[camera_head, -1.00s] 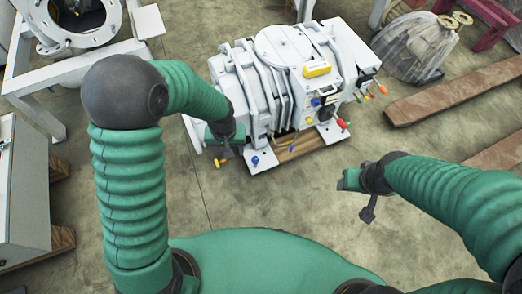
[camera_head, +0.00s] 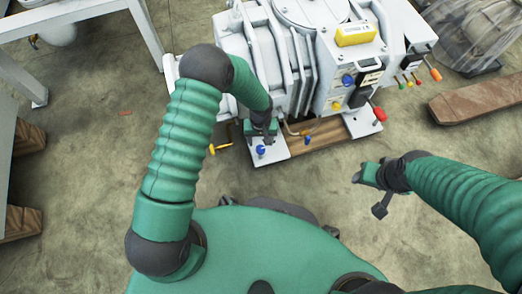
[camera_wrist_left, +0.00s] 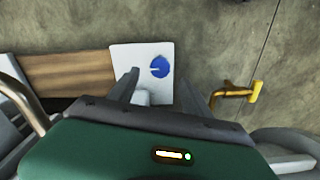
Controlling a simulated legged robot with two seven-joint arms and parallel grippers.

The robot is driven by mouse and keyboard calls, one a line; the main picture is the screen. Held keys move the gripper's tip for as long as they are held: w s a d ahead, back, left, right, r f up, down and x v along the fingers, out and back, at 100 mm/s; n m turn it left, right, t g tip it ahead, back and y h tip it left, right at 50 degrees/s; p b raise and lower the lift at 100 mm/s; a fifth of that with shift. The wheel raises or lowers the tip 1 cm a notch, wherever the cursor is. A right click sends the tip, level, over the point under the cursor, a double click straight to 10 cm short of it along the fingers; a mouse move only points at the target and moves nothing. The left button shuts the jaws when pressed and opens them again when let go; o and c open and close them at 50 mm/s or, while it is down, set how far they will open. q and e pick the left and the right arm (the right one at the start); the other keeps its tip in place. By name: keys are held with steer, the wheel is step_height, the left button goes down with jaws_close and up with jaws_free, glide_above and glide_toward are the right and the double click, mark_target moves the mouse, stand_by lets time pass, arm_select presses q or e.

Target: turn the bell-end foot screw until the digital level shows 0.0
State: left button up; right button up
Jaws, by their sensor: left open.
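A blue-headed screw (camera_head: 261,150) stands on a white foot plate (camera_head: 270,160) at the near left corner of the grey-white pump (camera_head: 262,55). I take it for the bell-end foot screw. It also shows in the left wrist view (camera_wrist_left: 159,66), above and between my fingers. My left gripper (camera_head: 261,133) is just behind it, pointing down, open and empty; its two fingers show in the left wrist view (camera_wrist_left: 163,92). A yellow box (camera_head: 356,35), seemingly the digital level, lies on the pump; its reading is too small to tell. My right gripper (camera_head: 368,187) hangs apart over the floor.
A bent pipe (camera_head: 296,132) stands close right of the left gripper. A yellow handle (camera_head: 219,148) juts out at its left. A red knob (camera_head: 379,114) is at the other foot plate. Wooden beams (camera_head: 480,101) lie at right; floor in front is clear.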

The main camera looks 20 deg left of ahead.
arm_select(q)
step_height(320, 180, down, 6)
steer(key=b, duration=0.2)
steer(key=shift+b, duration=0.35)
arm_select(e)
steer(key=x, duration=0.2)
steer(key=s+x, duration=0.1)
steer(key=shift+w+f, duration=0.1)
steer(key=shift+f, duration=0.4)
arm_select(q)
steer(key=shift+r, duration=0.1)
jaws_close()
